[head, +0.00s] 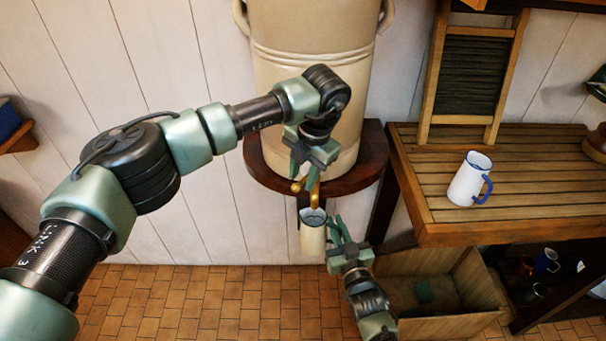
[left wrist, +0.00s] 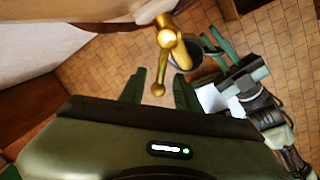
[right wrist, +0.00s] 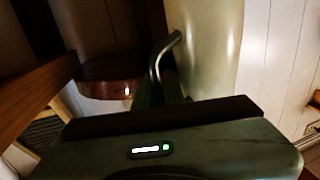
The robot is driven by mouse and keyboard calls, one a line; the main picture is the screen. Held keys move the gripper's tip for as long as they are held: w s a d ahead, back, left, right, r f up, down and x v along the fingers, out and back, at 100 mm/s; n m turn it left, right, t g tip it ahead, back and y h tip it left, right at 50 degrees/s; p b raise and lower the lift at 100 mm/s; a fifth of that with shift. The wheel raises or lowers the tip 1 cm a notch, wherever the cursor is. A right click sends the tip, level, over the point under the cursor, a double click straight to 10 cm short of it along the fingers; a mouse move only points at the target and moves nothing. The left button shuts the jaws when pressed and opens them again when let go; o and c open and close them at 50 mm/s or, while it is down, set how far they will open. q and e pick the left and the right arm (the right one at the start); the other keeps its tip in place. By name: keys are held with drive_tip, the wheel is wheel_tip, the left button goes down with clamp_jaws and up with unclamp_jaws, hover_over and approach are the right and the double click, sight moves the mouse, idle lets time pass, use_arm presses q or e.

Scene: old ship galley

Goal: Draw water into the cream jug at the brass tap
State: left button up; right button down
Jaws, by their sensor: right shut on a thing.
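The cream jug (head: 312,240) hangs upright below the brass tap (head: 314,190), its open mouth under the spout. My right gripper (head: 337,234) is shut on the jug's handle (right wrist: 160,52), and the pale body of the jug (right wrist: 208,50) fills much of the right wrist view. The tap sits at the foot of a big stoneware vessel (head: 310,90). My left gripper (head: 305,178) is at the tap. In the left wrist view its fingers are apart, with the brass lever (left wrist: 158,88) between them. I cannot tell whether water runs or stands in the jug.
The vessel stands on a dark round wooden shelf (head: 262,172). To the right, a slatted table (head: 430,160) bears a white mug with a blue handle (head: 466,184) and a washboard (head: 470,75). A wooden crate (head: 455,327) is on the tiled floor below.

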use_arm(q)
drive_tip(key=shift+f, duration=0.1)
clamp_jaws()
drive_tip(key=shift+f, duration=0.1)
idle(1.3)
